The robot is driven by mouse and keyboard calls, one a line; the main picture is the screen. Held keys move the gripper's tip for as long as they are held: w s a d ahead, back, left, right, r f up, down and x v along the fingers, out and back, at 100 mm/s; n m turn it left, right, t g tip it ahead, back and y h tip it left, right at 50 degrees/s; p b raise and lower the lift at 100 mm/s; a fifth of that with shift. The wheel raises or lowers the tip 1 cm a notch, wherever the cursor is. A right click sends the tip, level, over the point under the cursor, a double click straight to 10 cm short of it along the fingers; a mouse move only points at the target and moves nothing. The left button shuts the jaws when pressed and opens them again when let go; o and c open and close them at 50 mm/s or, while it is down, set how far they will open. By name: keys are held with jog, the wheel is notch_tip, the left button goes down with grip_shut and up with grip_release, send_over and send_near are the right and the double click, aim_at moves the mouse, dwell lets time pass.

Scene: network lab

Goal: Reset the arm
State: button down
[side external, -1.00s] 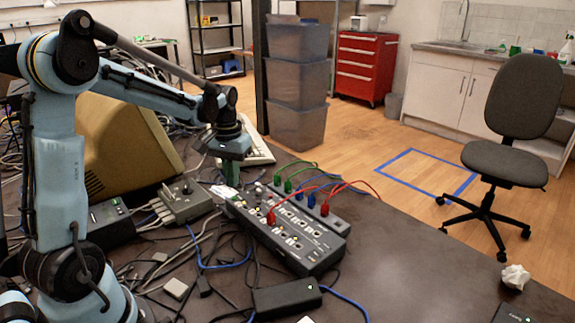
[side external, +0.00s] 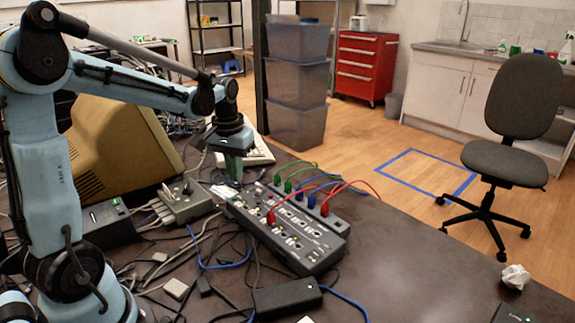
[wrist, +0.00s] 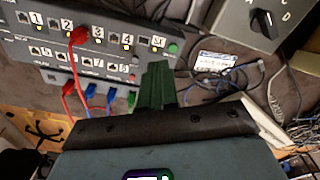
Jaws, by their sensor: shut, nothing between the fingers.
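My gripper (side external: 234,178) is above the bench at the back end of the black port panel (side external: 283,230), fingers pointing down. In the wrist view its green fingers (wrist: 156,72) are together with nothing between them.
A grey knob box (side external: 186,203) stands left of the panel, also in the wrist view (wrist: 247,15). Loose cables and a black adapter (side external: 287,297) lie in front. A beige monitor (side external: 122,140) stands behind. The bench right of the panel is mostly clear.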

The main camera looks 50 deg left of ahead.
jog(key=s+d+r+m+t, duration=0.1)
jog(key=s+d+m+t, duration=0.1)
jog(key=d, duration=0.5)
jog(key=s+d+r+m+t, duration=0.1)
jog(key=s+d+m+t, duration=0.2)
jog(key=d, duration=0.5)
jog(key=shift+s+r+t, duration=0.25)
jog(key=shift+s+t, duration=0.45)
jog(key=shift+s, duration=0.2)
